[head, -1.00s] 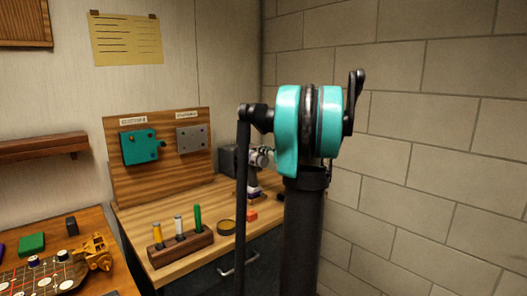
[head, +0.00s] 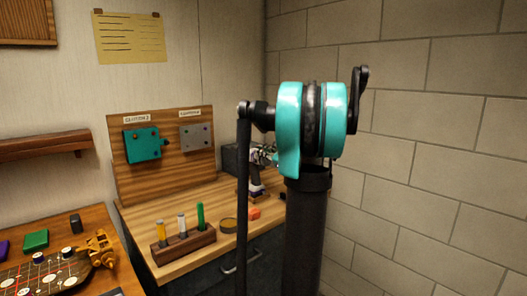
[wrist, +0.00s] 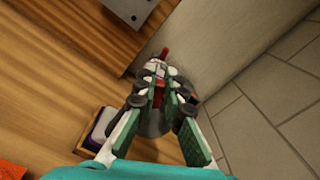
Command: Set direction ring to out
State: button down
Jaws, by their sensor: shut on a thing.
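In the wrist view, my gripper (wrist: 161,76) has its green-padded fingers closed in on a tool (wrist: 158,97) with a red and grey body. A thin red end sticks out past the fingertips. A grey round part shows between and under the fingers. The fingers cover much of the tool, and I cannot pick out the direction ring or its setting. In the head view, my gripper (head: 262,155) shows small beside my dark arm, above the right end of the wooden bench, and the tool there is mostly hidden.
A small holder (wrist: 97,128) with a white and purple thing stands near the gripper. The bench (head: 190,207) holds a wooden rack (head: 184,248) with several coloured sticks and an orange block (head: 254,214). A panel (head: 200,165) stands behind. A block wall (head: 420,150) is at right.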

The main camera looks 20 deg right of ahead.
jog(key=shift+a, duration=0.1)
dwell(0.4)
jog(key=c, duration=1.6)
grip_release()
jog(key=shift+s, duration=0.15)
jog(key=v, duration=1.1)
jog(key=shift+s, duration=0.4)
